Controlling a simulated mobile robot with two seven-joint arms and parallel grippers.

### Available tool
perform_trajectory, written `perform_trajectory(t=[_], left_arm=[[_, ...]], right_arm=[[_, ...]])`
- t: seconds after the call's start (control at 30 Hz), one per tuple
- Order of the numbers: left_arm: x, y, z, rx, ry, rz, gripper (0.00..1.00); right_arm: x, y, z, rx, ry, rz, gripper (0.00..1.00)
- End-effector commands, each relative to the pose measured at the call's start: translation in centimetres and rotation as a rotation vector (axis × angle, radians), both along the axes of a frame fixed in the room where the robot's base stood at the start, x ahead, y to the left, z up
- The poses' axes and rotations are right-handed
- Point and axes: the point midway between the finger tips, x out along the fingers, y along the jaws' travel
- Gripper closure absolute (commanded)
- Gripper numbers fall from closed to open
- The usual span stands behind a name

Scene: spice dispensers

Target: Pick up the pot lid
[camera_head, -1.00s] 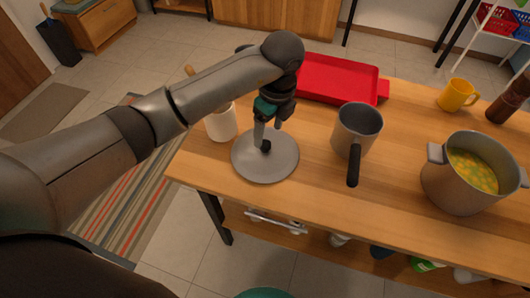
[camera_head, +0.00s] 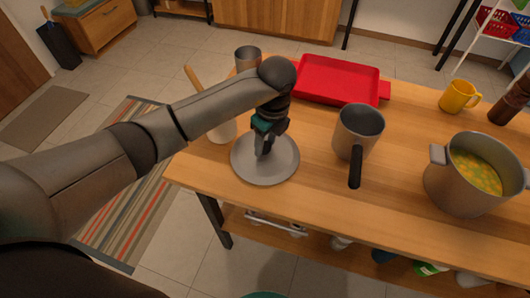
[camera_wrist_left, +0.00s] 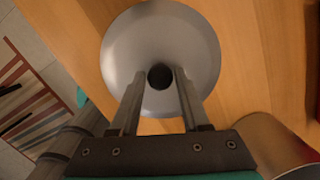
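The pot lid (camera_head: 280,163) is a round grey disc with a small dark knob, lying at the table's near left part. My left gripper (camera_head: 263,152) points down over the lid's middle, its fingers at the knob. In the left wrist view, the lid (camera_wrist_left: 160,35) fills the upper middle, and the knob sits between the fingertips (camera_wrist_left: 160,75) with no clear gap on either side. The fingers look shut on the knob. The lid appears to rest on the table. The grey pot (camera_head: 455,195) holding yellow-green food stands at the right. My right gripper is out of view.
A grey saucepan (camera_head: 350,143) with a black handle stands right of the lid. A white container (camera_head: 224,132) with a wooden utensil is left of it. A red tray (camera_head: 338,80), metal cup (camera_head: 247,59) and yellow mug (camera_head: 457,96) stand farther back.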

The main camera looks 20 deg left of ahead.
Motion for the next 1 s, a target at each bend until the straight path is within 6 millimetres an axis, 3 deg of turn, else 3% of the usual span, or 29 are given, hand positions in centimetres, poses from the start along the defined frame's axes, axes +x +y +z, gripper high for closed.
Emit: perform_trajectory(t=[0.03, 0.4, 1.0], left_arm=[[0.01, -0.02, 0.02, 0.0, 0.0, 0.0, 0.61], [0.02, -0.01, 0.03, 0.0, 0.0, 0.0, 1.0], [0.02, 0.0, 0.04, 0.0, -0.001, 0.0, 1.0]], right_arm=[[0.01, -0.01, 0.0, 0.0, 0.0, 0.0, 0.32], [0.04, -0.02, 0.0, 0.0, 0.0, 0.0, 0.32], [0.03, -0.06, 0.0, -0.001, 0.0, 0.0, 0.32]])
